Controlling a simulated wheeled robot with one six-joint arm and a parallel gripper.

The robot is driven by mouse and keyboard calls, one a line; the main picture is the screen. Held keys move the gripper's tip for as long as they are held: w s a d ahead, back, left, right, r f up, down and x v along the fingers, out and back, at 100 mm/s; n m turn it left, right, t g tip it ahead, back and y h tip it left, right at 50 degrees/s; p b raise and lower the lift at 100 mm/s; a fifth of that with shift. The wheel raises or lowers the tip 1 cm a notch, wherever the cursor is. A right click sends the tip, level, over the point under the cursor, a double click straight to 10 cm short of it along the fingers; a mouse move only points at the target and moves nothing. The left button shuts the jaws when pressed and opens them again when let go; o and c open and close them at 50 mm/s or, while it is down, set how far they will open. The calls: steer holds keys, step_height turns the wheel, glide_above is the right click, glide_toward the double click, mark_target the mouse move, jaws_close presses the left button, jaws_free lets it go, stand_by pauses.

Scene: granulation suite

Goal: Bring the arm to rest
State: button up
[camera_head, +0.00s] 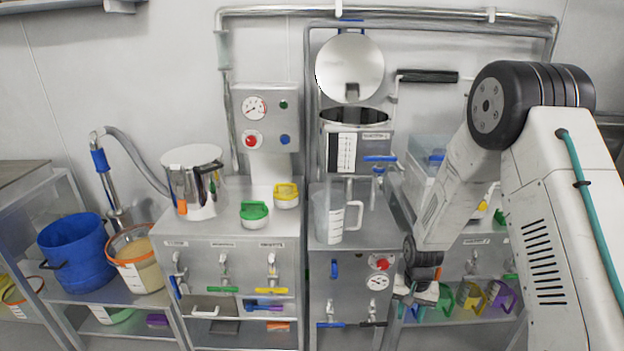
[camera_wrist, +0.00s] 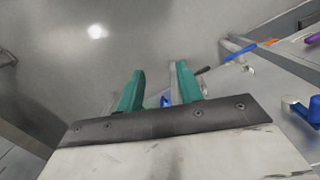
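My arm comes in from the right side of the head view and bends down in front of the benches. My gripper (camera_head: 416,293) hangs low at its end, beside the right edge of the middle cabinet and in front of the right-hand shelf. In the wrist view my gripper (camera_wrist: 159,84) shows two teal fingers standing apart. I see nothing held between them. A small blue part shows behind the gap.
Coloured scoops, among them a purple one (camera_head: 503,296), lie on the shelf right of my gripper. A clear jug (camera_head: 336,217) and a steel pot (camera_head: 194,184) stand on the benches.

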steer(key=s+r+n+t, duration=0.1)
steer(key=s+r, duration=0.9)
steer(key=r, duration=0.3)
steer(key=s+r+n, duration=0.1)
steer(key=s+r, duration=0.9)
steer(key=r, duration=0.3)
steer(key=s+r+n+t, duration=0.1)
steer(key=s+r, duration=0.9)
steer(key=r, duration=0.3)
steer(key=shift+a+n+t, duration=0.15)
steer(key=shift+n+t, duration=0.15)
steer(key=shift+n, duration=0.1)
